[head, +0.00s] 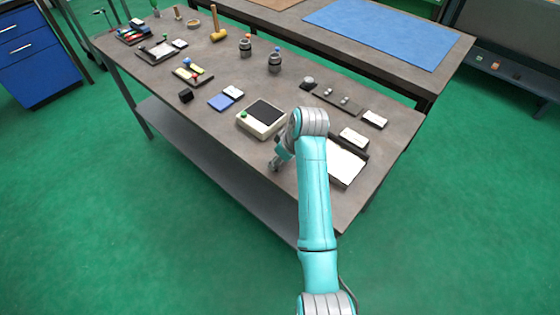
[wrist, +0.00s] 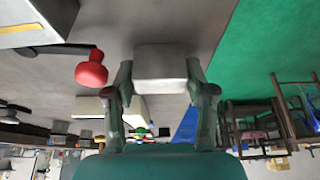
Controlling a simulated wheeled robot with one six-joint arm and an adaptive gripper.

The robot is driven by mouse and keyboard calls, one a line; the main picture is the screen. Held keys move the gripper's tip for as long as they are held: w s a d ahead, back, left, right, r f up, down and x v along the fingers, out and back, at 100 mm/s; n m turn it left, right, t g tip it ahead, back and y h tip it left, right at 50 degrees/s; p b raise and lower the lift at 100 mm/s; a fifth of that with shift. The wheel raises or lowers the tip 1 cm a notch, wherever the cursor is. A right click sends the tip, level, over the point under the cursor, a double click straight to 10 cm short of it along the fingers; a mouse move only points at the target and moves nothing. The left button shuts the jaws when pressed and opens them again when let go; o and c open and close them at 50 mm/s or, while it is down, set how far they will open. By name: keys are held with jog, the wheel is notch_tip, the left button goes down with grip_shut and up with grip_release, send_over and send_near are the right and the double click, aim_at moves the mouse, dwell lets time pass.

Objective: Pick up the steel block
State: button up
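The steel block (wrist: 161,62) shows in the wrist view as a plain light-grey box, between the two fingertips. My gripper (wrist: 160,80) has one finger along each side of it, and both fingertips appear to touch its sides. In the head view my gripper (head: 280,161) is low over the near edge of the workbench (head: 225,135). I cannot make out the block there; the gripper and arm hide that spot. Whether the block still rests on the bench is not clear.
A device with a dark screen (head: 263,117) stands just beyond my gripper. A white-topped tray (head: 345,165) lies to its right. A red knob (wrist: 92,70) is left of the block in the wrist view. Green floor lies beyond the bench edge.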

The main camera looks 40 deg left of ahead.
grip_shut()
